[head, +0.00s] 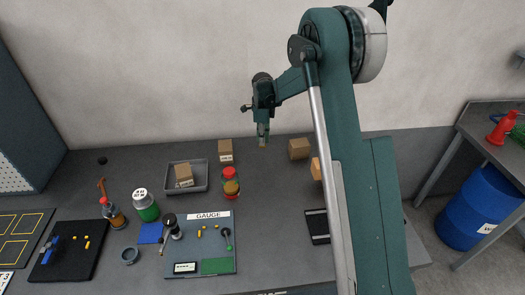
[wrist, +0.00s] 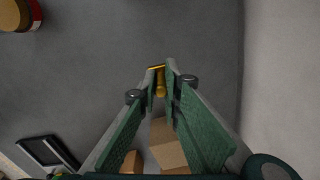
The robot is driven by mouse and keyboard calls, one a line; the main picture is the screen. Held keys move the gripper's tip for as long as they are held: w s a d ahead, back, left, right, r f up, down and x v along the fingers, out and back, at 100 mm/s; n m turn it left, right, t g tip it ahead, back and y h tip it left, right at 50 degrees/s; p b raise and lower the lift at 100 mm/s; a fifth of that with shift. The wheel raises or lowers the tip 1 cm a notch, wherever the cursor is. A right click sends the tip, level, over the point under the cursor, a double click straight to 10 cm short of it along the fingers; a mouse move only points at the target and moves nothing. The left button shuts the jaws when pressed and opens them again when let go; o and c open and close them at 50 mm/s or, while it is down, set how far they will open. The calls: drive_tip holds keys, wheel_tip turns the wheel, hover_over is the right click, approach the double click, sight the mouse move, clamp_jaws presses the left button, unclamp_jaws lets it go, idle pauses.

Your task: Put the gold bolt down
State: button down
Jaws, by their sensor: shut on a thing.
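My gripper (head: 263,138) hangs above the back of the grey table, near the wall. In the wrist view my gripper (wrist: 162,76) is shut on a gold bolt (wrist: 160,88), which sits between the fingertips. The bolt has a wide bar-like end beyond the tips and a rounded end towards the palm. In the head view the held bolt is too small to make out clearly. In the wrist view the table surface lies below the bolt, apart from it.
Cardboard boxes (head: 225,151) (head: 299,149) stand near the wall. A grey tray (head: 203,187) holds another box. A red-lidded jar (head: 231,175) stands right of the tray. A gauge board (head: 222,254) with small gold pieces lies in front. Table between jar and right-hand box is clear.

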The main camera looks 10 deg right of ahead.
drive_tip(key=shift+f, duration=1.15)
drive_tip(key=shift+f, duration=1.9)
drive_tip(key=shift+f, duration=0.1)
drive_tip(key=c, duration=2.5)
unclamp_jaws()
wheel_tip(320, 180, up, 12)
drive_tip(key=shift+r, duration=0.15)
